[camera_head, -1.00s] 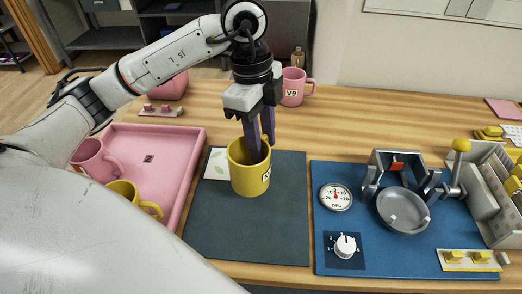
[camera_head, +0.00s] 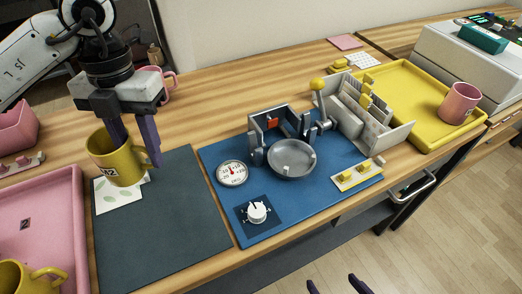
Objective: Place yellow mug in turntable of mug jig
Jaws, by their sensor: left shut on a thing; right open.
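My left gripper (camera_head: 126,140) is shut on a yellow mug (camera_head: 113,165) labelled N2, one finger inside it and its handle to the right. The mug is upright over the dark mat's far left part, partly hiding a white leaf-print card (camera_head: 122,198). It looks raised, but the gap is hard to judge. The mug jig stands on a blue mat to the right. Its turntable (camera_head: 291,172), a round grey dish, is empty. My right gripper (camera_head: 335,287) shows only as two dark, parted fingertips at the bottom edge, open and empty.
A dial gauge (camera_head: 232,174) and white knob (camera_head: 257,212) sit left of the turntable. A yellow-balled lever (camera_head: 318,84) and grey rack (camera_head: 365,118) stand behind right. A yellow tray (camera_head: 410,85) holds a pink mug (camera_head: 459,103). The dark mat (camera_head: 165,240) is clear in front.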

